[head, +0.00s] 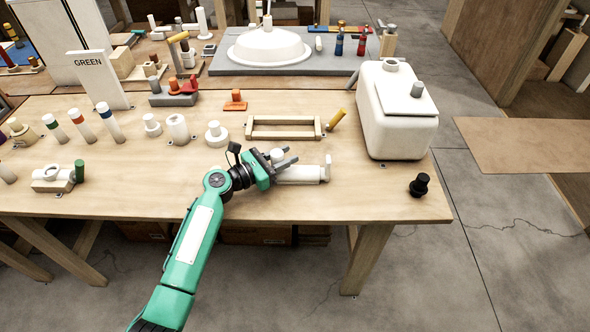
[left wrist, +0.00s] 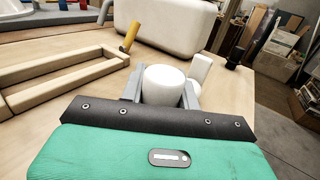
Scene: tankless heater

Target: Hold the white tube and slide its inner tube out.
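The white tube (head: 300,174) lies near the table's front edge in the head view, with a wider upright end piece (head: 326,168) at its right. A short round white part stands up at its left end, between the fingers of my left gripper (head: 287,158). In the left wrist view this round white part (left wrist: 164,84) fills the gap between the grey fingers of the left gripper (left wrist: 163,92). Whether the fingers press on it I cannot tell. Another white piece (left wrist: 200,68) shows behind the right finger. My right gripper is in neither view.
A wooden frame (head: 283,135) and a yellow-handled piece (head: 337,119) lie behind the tube. A large white tank (head: 396,118) stands at the right, with a black knob (head: 420,185) near the corner. Several small parts are at the left.

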